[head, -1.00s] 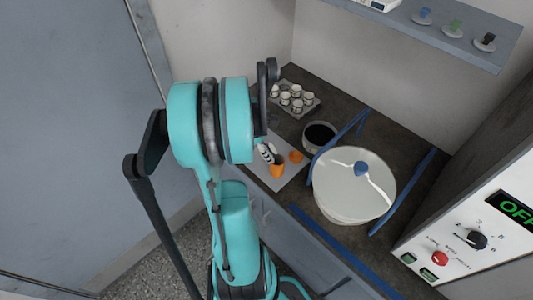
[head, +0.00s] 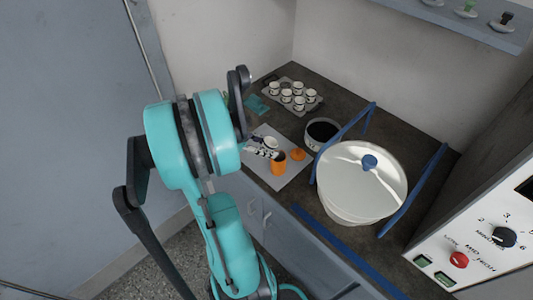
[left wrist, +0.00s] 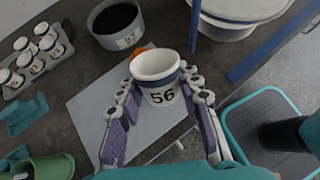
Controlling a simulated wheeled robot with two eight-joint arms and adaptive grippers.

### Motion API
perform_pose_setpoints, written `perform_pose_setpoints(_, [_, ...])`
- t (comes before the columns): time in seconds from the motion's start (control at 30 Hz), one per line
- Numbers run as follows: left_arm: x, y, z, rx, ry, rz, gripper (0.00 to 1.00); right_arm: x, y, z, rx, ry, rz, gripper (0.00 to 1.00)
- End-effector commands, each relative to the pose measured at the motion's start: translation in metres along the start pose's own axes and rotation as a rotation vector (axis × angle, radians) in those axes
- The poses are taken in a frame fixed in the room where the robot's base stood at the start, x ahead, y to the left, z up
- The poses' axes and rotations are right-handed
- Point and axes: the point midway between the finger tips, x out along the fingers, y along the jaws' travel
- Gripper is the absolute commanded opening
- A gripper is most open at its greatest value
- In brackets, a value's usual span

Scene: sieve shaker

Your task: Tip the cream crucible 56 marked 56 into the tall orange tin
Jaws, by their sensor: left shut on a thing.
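The cream crucible 56 (left wrist: 160,92) has a dark blue band and a black "56" facing the left wrist camera. It is upright or nearly so, and its inside looks pale. My left gripper (head: 262,151) is shut on it, with one finger on each side in the left wrist view. The crucible (head: 271,142) also shows in the head view, just behind and left of the tall orange tin (head: 279,166). The tin stands open on a pale mat (head: 262,172); its inside looks dark. In the left wrist view the crucible hides most of what lies behind it. My right gripper is not seen.
A flat orange piece (head: 297,154) lies right of the tin. A dark-filled bowl (head: 322,133), a tray (head: 303,108) of several similar crucibles, and a large white lidded pan (head: 361,190) between blue bars stand nearby. A control panel (head: 478,240) is at the right.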

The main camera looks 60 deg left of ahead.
Motion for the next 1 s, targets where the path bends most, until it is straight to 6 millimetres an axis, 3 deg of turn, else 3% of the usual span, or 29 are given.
perform_pose_setpoints(0.1, [0.003,0.001,-0.003,0.005,-0.063,0.002,0.04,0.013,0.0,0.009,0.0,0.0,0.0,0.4])
perform_pose_setpoints(0.53, [0.002,0.0,0.001,0.009,-0.108,0.001,0.04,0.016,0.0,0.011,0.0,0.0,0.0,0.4])
perform_pose_setpoints(0.8, [0.006,0.001,0.0,0.024,-0.276,0.005,0.04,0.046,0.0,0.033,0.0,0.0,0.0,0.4])
perform_pose_setpoints(1.0, [0.006,0.001,0.006,0.038,-0.419,0.008,0.04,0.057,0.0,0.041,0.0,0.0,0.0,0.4])
